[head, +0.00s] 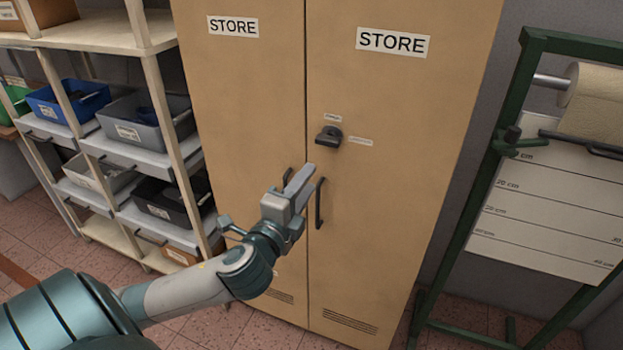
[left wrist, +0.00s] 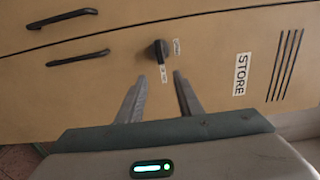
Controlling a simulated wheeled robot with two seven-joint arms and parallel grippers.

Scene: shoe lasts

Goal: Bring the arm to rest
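My left arm reaches in from the lower left in the head view. Its gripper (head: 300,180) is in front of the tan store cabinet (head: 400,110), near the two door handles. In the left wrist view the two fingers of the gripper (left wrist: 160,76) stand apart with nothing between them. The cabinet's dark knob (head: 329,136) lies beyond the fingertips; it also shows in the left wrist view (left wrist: 159,50). Whether the fingers touch the cabinet cannot be told. Both cabinet doors look closed. My right gripper is not in view.
A shelf rack (head: 158,85) with a blue bin (head: 68,101), a grey bin (head: 140,128) and other bins stands left of the cabinet. A green frame (head: 490,165) with a paper roll (head: 592,100) stands at the right. Tiled floor (head: 50,235) shows at lower left.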

